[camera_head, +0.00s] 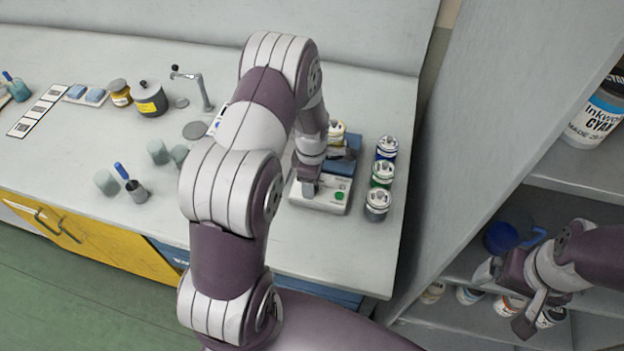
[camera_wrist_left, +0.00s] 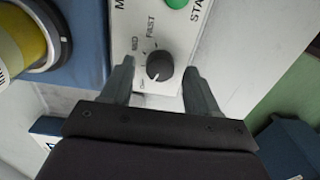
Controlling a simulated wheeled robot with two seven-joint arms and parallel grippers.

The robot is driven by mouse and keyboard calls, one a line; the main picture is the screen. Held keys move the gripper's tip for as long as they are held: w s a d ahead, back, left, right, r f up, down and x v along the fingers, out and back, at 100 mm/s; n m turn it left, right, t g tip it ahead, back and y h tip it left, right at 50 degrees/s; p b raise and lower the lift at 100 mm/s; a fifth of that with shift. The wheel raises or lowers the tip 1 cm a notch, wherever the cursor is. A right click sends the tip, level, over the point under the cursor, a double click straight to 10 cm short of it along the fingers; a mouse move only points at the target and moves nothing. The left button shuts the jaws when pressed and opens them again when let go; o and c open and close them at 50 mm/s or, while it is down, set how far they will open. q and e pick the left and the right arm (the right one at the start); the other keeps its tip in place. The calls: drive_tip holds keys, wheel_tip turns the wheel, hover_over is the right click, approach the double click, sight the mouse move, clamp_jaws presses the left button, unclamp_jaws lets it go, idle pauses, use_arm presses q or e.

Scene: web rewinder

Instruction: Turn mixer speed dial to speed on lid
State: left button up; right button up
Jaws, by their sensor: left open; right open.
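The mixer (camera_head: 318,203) is a white box with a blue upper part, on the counter. Its dark round speed dial (camera_wrist_left: 160,66) shows in the left wrist view, with FAST and MED printed around it; a small light mark lies near its lower edge. My left gripper (camera_wrist_left: 159,72) is open, one finger on each side of the dial; contact is unclear. In the head view my arm partly hides the mixer. A yellow jar with a white lid (camera_head: 337,129) sits on it; the lid's writing is unreadable. My right gripper (camera_head: 504,300) is open and empty, before the shelves.
Jars with blue (camera_head: 386,148), green (camera_head: 382,174) and grey (camera_head: 377,205) bands stand right of the mixer. A green start button (camera_wrist_left: 177,3) is near the dial. A tall grey panel (camera_head: 500,120) and shelves with ink jars are at right.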

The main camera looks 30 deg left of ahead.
use_arm(q)
drive_tip(key=shift+d+f, duration=0.1)
drive_tip(key=shift+f, duration=0.25)
drive_tip(key=c, duration=1)
drive_tip(key=shift+c, duration=0.2)
